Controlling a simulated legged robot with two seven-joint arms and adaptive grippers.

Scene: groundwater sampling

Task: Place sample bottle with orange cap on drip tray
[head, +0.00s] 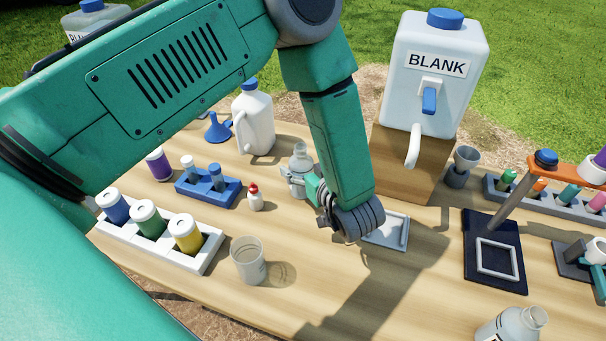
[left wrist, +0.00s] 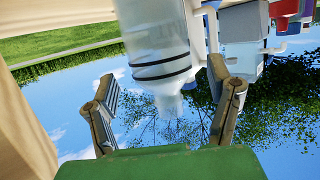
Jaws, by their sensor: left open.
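A clear, translucent bottle (head: 301,160) stands on the table left of my forearm; its lower part is partly hidden by my gripper. I see no orange cap on it. My left gripper (head: 303,184) is at this bottle, its fingers apart. In the left wrist view, which is upside down, a clear bottle with two dark bands (left wrist: 160,55) appears between the open fingers of the gripper (left wrist: 165,108); contact cannot be told. The grey drip tray (head: 389,230) lies empty below the spout of the BLANK jug, partly hidden by my wrist.
The BLANK jug (head: 435,85) stands on a wooden block (head: 407,163). Nearby are a white jug (head: 254,120), a blue vial rack (head: 207,190), a dropper bottle (head: 255,198), a beaker (head: 248,262) and a white rack (head: 205,255). A dark stand (head: 492,250) is right of the tray.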

